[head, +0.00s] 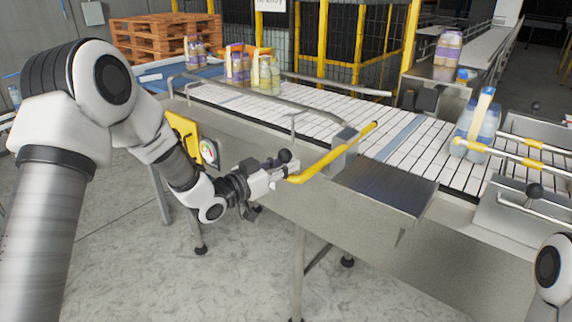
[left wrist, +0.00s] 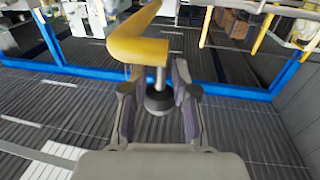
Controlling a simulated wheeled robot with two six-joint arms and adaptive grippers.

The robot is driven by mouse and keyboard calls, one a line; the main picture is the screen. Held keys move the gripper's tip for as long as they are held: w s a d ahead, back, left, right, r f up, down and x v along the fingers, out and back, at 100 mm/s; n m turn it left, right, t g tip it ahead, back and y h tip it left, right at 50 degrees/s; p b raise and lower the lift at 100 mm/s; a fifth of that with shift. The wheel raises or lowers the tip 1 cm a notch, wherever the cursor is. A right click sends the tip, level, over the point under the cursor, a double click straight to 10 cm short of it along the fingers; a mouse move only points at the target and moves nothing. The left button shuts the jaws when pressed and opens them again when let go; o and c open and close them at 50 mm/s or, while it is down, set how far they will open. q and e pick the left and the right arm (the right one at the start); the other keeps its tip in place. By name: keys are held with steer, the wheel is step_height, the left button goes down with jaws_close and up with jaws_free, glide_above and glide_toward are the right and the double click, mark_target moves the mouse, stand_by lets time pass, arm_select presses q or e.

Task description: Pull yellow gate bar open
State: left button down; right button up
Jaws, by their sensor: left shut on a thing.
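The yellow gate bar (head: 338,154) is a bent yellow rod at the near side of the conveyor, hinged at a grey block on the edge. Its outer end has a short post with a dark knob. My left gripper (head: 281,172) is at that end, shut on the post of the bar. In the left wrist view the bar's yellow bend (left wrist: 138,50) shows above the fingers, and the dark knob (left wrist: 158,100) sits between them. The bar slants out from the conveyor edge toward my gripper. My right gripper is not in view; only part of my right arm shows at the lower right.
The white slatted conveyor (head: 300,112) carries several bottles (head: 240,66) at the far left and a bottle pack (head: 476,125) at the right. Yellow-tipped guide rails (head: 500,153) and a metal side plate (head: 384,190) flank it. Wooden pallets (head: 160,36) and a fence stand behind. The floor in front is clear.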

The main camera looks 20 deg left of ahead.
arm_select(q)
steer(key=shift+w+r, duration=0.15)
steer(key=shift+r, duration=0.15)
steer(key=c, duration=0.9)
jaws_free()
steer(key=shift+o, duration=0.2)
steer(key=shift+s, duration=0.2)
steer(key=shift+f, duration=0.1)
steer(key=shift+s+a, duration=0.15)
steer(key=v, duration=1.1)
steer(key=shift+s, duration=0.3)
steer(key=shift+a, duration=0.1)
